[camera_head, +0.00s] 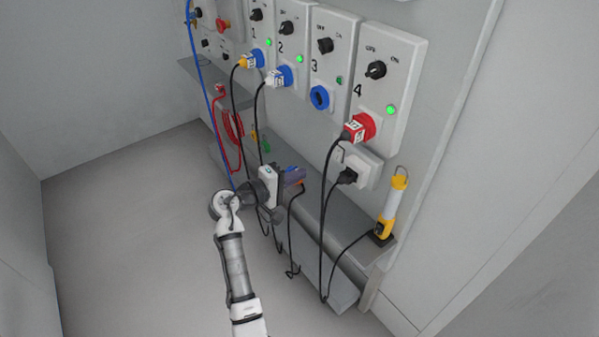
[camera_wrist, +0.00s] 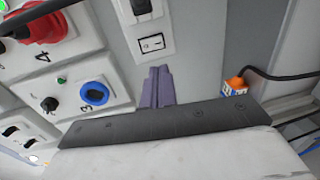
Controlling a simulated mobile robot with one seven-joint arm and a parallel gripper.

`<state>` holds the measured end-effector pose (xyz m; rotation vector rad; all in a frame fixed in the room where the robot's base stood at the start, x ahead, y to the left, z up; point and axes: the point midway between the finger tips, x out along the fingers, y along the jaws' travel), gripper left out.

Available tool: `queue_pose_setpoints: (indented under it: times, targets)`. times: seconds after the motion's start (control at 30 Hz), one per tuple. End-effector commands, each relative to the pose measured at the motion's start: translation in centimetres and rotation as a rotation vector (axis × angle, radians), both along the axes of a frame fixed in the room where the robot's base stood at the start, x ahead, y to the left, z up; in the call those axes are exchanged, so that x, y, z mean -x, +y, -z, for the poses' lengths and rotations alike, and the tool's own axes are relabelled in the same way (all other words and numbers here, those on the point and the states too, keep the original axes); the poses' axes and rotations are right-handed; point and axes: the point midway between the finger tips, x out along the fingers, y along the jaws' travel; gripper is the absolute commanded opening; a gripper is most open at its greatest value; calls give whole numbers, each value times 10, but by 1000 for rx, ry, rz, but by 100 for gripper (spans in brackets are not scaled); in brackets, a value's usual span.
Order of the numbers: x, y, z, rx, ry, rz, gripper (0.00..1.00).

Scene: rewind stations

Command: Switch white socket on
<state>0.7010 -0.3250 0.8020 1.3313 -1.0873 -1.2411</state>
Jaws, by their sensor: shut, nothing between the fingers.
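The white socket (camera_head: 355,167) is mounted low on the wall under panel 4, with a black plug (camera_head: 347,176) in it. In the wrist view the white socket (camera_wrist: 139,27) shows the plug (camera_wrist: 141,6) at the top edge and a white rocker switch (camera_wrist: 151,43) in a dark frame. Which way the rocker is tipped is hard to tell. My gripper (camera_head: 298,176) is over the shelf, left of the socket in the head view. Its purple-grey fingers (camera_wrist: 159,78) are together and empty, with their tips just below the rocker in the wrist view; contact cannot be told.
Panel 4 (camera_head: 403,75) has a red plug (camera_head: 359,127) and a lit green lamp. Panel 3 (camera_head: 333,22) has an empty blue socket (camera_head: 319,97). Black cables hang before the grey shelf (camera_head: 338,222). A yellow-white lamp (camera_head: 393,205) stands at its right end. Floor at left is clear.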

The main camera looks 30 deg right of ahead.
Motion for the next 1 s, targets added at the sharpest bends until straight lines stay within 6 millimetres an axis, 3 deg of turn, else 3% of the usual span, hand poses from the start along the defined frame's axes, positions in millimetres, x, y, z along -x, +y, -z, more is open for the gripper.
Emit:
queue_pose_setpoints:
  times: [0.3,0.5,0.7,1.0]
  targets:
    - [-4,-70,6,-1,2,4,0]
    - [-7,-98,10,-1,2,2,0]
    - [-8,-110,13,0,0,1,0]
    - [-8,-110,13,0,0,0,0]
